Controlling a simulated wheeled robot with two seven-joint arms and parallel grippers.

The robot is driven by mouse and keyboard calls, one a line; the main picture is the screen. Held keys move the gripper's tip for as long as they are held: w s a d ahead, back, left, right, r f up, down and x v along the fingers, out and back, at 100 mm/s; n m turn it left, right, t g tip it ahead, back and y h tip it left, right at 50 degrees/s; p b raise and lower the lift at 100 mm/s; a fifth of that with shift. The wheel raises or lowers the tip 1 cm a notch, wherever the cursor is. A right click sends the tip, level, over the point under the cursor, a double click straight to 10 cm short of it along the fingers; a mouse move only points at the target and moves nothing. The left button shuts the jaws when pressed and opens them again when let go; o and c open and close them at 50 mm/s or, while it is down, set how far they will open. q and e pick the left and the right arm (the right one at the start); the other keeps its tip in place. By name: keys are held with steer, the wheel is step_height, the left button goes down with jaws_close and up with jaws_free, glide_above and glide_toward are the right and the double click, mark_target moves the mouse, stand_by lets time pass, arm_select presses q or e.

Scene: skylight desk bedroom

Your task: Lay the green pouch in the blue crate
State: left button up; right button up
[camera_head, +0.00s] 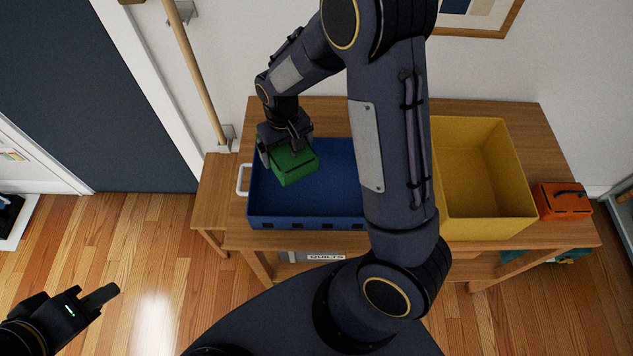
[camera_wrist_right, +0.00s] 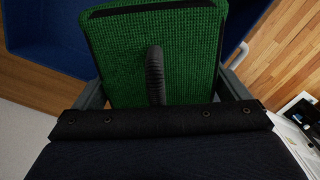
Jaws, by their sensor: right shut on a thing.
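The green pouch (camera_head: 295,164) is gripped by my right gripper (camera_head: 287,146) at the left part of the blue crate (camera_head: 307,222) in the head view. In the right wrist view the green pouch (camera_wrist_right: 155,55) shows its woven face and a dark cord or handle between the fingers. The blue crate shows behind it in that view (camera_wrist_right: 45,30). Whether the pouch touches the crate floor cannot be told. My left gripper (camera_head: 100,296) is at the lower left over the floor, far from the crate; its jaw opening is unclear.
A wooden table (camera_head: 300,112) carries the blue crate, a yellow crate (camera_head: 490,226) to its right and an orange case (camera_head: 562,202) at the right end. My right arm hides the crate's right part.

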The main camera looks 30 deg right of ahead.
steer(key=shift+f+b, duration=0.3)
steer(key=shift+f, duration=0.2)
step_height(320, 180, down, 5)
steer(key=s+d+m+b, duration=0.2)
steer(key=m+b, duration=0.2)
steer(key=b, duration=0.7)
steer(key=s+d+r+m+b, duration=0.55)
steer(key=s+d+m, duration=0.65)
steer(key=m, duration=0.8)
glide_above(313, 189)
steer(key=f, duration=0.7)
steer(key=shift+s+d+f, duration=0.35)
steer(key=shift+d+f, duration=0.05)
steer(key=shift+w+a+f, duration=0.25)
steer(key=shift+w+f, duration=0.05)
steer(key=shift+f, duration=1.75)
